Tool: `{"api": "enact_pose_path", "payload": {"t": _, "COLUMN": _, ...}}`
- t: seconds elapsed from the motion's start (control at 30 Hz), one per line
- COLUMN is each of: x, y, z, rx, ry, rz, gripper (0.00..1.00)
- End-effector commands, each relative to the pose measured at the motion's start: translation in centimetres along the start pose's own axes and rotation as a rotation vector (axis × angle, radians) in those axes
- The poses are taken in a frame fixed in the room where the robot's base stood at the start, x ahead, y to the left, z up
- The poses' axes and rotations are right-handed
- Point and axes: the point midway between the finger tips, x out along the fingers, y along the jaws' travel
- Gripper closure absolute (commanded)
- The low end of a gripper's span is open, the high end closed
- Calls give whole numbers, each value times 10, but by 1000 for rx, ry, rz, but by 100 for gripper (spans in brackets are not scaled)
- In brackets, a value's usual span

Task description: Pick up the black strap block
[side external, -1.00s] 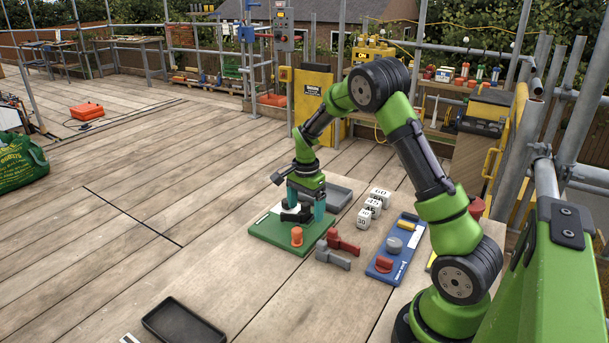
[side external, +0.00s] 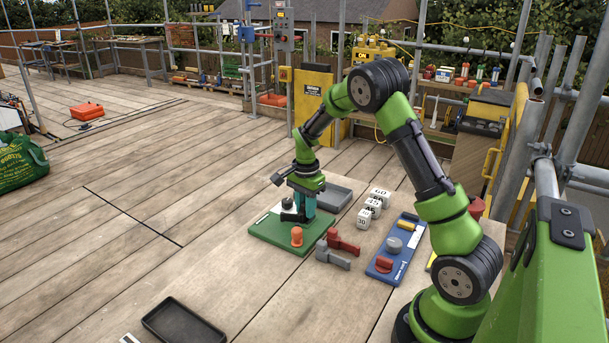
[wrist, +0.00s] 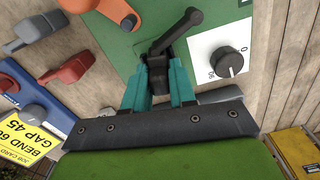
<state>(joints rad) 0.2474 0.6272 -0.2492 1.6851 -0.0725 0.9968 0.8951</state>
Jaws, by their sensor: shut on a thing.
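The black strap block (wrist: 160,66), a black piece with a bent arm, sits between the teal fingers of my gripper (wrist: 160,80) in the wrist view. The fingers are shut on it. Its arm points up and right in that view. In the side external view my gripper (side external: 304,210) is low over the green board (side external: 270,239), and its fingers hide most of the block. I cannot tell whether the block still touches the board. The green board also shows in the wrist view (wrist: 112,50).
A black dial (wrist: 229,62) on a white plate and an orange peg (side external: 297,237) are close by on the board. Red (side external: 343,243) and grey (side external: 333,257) handles, white blocks (side external: 364,218) and a blue board (side external: 381,266) lie to the right. A black tray (side external: 160,327) is in front.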

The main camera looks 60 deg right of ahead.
Motion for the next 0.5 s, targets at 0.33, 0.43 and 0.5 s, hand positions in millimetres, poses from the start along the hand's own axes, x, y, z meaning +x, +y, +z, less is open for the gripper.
{"api": "enact_pose_path", "payload": {"t": 0.33, "x": -3, "y": 0, "z": 0, "rx": 0, "ry": 0, "rz": -1, "gripper": 94}}
{"api": "enact_pose_path", "payload": {"t": 0.43, "x": -8, "y": -1, "z": 0, "rx": 0, "ry": 0, "rz": -2, "gripper": 94}}
{"api": "enact_pose_path", "payload": {"t": 0.5, "x": -12, "y": -1, "z": 0, "rx": 0, "ry": 1, "rz": -2, "gripper": 94}}
